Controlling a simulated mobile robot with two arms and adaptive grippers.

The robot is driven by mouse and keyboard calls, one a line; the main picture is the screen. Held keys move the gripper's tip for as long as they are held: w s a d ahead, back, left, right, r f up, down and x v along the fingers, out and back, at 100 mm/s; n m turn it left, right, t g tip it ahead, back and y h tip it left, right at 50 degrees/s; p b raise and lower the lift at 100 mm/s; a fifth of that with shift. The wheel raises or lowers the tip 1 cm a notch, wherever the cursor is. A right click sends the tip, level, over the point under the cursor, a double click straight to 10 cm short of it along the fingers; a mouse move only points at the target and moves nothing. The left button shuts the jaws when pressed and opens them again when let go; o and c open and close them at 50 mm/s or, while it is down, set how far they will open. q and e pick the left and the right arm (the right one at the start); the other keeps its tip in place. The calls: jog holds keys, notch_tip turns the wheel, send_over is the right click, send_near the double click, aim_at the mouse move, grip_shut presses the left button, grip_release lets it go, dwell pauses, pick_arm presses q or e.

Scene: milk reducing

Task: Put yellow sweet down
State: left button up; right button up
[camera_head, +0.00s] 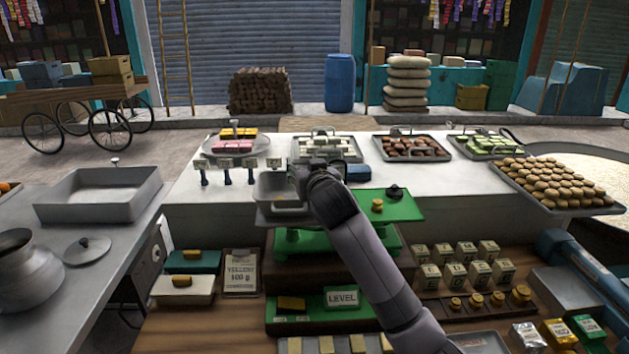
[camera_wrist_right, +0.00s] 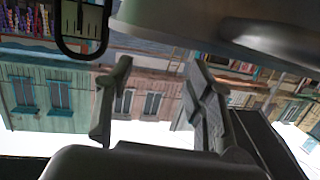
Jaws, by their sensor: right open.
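My right gripper (camera_head: 308,172) is at the grey pan (camera_head: 272,190) of the green scale (camera_head: 300,243). In the wrist view its fingers (camera_wrist_right: 157,95) are apart with nothing between them, and only building fronts show behind. The gripper and arm hide part of the scale, and I cannot tell whether a sweet lies in the pan. Yellow sweets sit with pink ones on a round tray (camera_head: 240,149) at the back left. Single yellow pieces lie on a teal box (camera_head: 205,266), a white box (camera_head: 190,294) and a box at the front. My left gripper is not in view.
A brass weight (camera_head: 377,205) and a black piece (camera_head: 395,192) are on the scale's green plate (camera_head: 405,208). Trays of white, brown and green sweets stand behind. A clipboard (camera_head: 241,272) reads 100 g. An empty metal tray (camera_head: 100,196) and pot (camera_head: 27,270) are left.

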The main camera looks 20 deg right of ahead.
jog(key=s+r+b, duration=0.1)
jog(key=s+b, duration=0.1)
jog(key=s, duration=0.7)
jog(key=shift+s+a+r, duration=0.3)
jog(key=shift+s+a, duration=0.05)
jog(key=shift+a, duration=0.1)
